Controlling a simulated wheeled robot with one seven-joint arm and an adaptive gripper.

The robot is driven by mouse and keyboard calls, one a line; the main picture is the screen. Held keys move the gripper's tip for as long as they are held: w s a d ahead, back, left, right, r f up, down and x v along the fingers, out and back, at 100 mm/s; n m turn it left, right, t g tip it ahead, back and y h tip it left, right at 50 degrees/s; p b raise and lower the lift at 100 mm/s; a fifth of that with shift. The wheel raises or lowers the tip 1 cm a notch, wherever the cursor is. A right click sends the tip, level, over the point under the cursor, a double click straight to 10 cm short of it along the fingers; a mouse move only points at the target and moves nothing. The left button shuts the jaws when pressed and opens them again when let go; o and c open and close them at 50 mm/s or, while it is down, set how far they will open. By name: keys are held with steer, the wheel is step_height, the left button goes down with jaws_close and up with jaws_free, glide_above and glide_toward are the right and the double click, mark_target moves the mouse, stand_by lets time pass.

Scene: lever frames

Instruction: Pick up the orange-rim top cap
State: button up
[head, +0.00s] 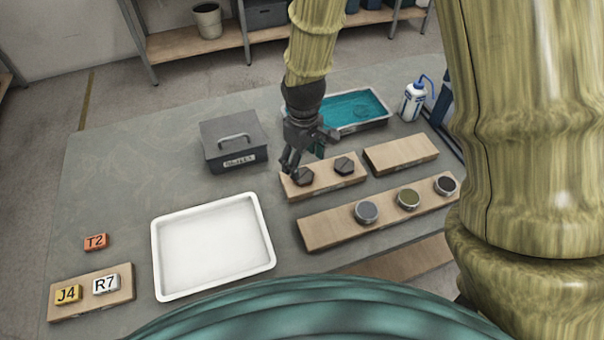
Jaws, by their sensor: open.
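My gripper (298,162) is open and points down just above the left end of a wooden board. Two dark, roughly hexagonal caps sit on that board. The left dark cap (303,177) is right by my fingertips, and I cannot tell whether they touch it. The right dark cap (344,166) stands apart to the right. No orange rim can be made out on either cap at this size. Three round pieces with pale metal rims sit on the nearer board: a grey one (367,212), an olive one (408,198) and a dark one (446,185).
A grey lidded box (232,142) stands left of my gripper, and a tray of teal liquid (352,109) behind it. A white tray (268,232) lies in front. An empty board (401,153) and a wash bottle (412,101) are right. Label blocks (106,284) sit front left.

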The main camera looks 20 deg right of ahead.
mark_target(301, 173)
steer(key=shift+s, duration=0.3)
steer(key=shift+s+a+f+p, duration=0.1)
steer(key=shift+f+p, duration=0.1)
steer(key=shift+p, duration=0.15)
steer(key=f, duration=0.1)
steer(key=w+f, duration=0.1)
steer(key=f+p, duration=0.1)
steer(key=shift+w+a, duration=0.1)
steer(key=shift+w, duration=0.15)
steer(key=shift+s+f, duration=0.3)
steer(key=shift+f, duration=0.1)
steer(key=shift+w+f, duration=0.15)
steer(key=shift+f, duration=0.2)
steer(key=shift+r, duration=0.1)
steer(key=c, duration=1.3)
steer(key=shift+r, duration=0.1)
